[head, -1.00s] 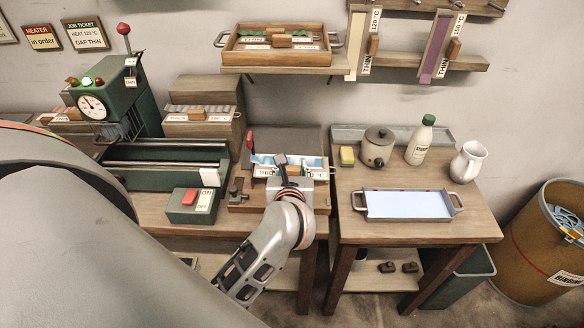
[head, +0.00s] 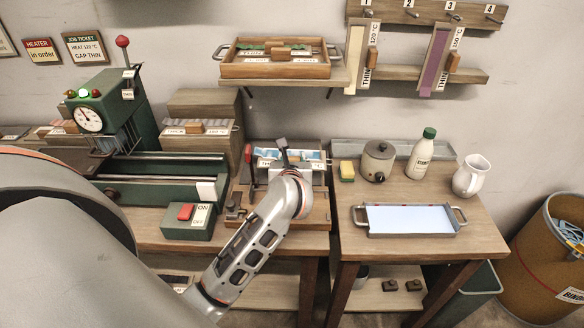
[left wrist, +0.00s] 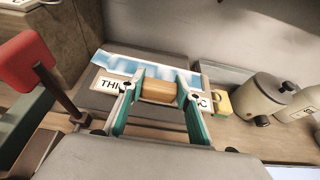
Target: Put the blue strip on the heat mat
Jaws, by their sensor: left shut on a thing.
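The blue strip (left wrist: 145,63) has a blue-and-white pattern and sits on a holder with a white label and a wooden grip block (left wrist: 158,90). My left gripper (left wrist: 160,84) is shut on that block, one teal-sided finger at each end. In the head view the blue strip (head: 310,155) shows just beyond my left wrist, over the back of the left table. A dark grey flat slab (left wrist: 98,102) lies under or behind the holder; I cannot tell for sure that it is the heat mat, nor whether the holder touches it. My right gripper is not in view.
A red-handled lever (head: 248,156) stands close left of the strip. An ON/OFF box (head: 188,220) and a green railed machine (head: 150,178) are further left. The right table holds a yellow sponge (head: 346,170), pot (head: 378,160), bottle (head: 422,153), jug (head: 471,176) and tray (head: 410,220).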

